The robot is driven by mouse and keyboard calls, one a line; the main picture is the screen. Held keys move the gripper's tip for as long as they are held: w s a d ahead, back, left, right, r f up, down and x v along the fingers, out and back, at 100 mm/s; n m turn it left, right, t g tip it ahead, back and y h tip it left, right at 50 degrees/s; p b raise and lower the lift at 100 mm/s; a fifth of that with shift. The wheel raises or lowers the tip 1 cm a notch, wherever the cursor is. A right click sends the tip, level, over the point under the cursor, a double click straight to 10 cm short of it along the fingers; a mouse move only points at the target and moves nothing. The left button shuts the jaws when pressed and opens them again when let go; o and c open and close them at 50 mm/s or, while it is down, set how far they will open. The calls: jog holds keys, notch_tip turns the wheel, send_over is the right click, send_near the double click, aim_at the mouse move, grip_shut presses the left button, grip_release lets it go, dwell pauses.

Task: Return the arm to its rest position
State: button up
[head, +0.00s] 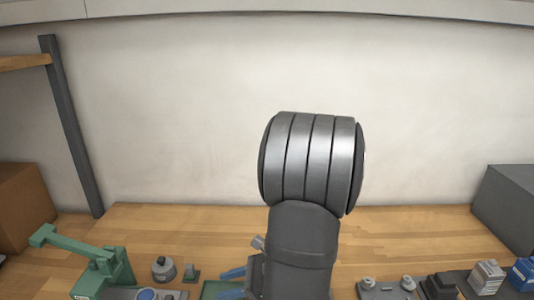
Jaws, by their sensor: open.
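My arm rises in the middle of the head view, with a large grey ribbed joint in front of the wall and a dark link running down from it. My gripper (222,285) shows low in the picture, just left of that link. Its two blue fingers point left and stand apart, with nothing seen between them. Part of the gripper is cut off by the bottom edge. A green flat piece (210,289) lies on the bench around or below the fingers; I cannot tell the height between them.
The wooden bench (180,222) is clear along the back. A green press (100,268) and a grey round part (164,269) stand left. Grey fixtures (388,288) and a blue block (524,273) sit right. A grey box (505,205) and a brown box (22,205) flank the bench.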

send_near(156, 298)
jog(key=a+f, duration=0.3)
jog(key=a, duration=0.1)
jog(key=shift+w+f, duration=0.1)
jog(key=shift+f, duration=0.15)
jog(key=shift+d, duration=0.15)
dwell(0.4)
jog(key=v, duration=1.7)
jog(key=x, duration=1.3)
jog(key=r+x, duration=0.1)
jog(key=x, duration=0.5)
jog(key=shift+a+f, duration=0.15)
jog(key=shift+a, duration=0.8)
jog(key=shift+d, duration=0.6)
jog(key=f+v, duration=0.1)
jog(key=v, duration=1.5)
jog(key=shift+d, duration=0.15)
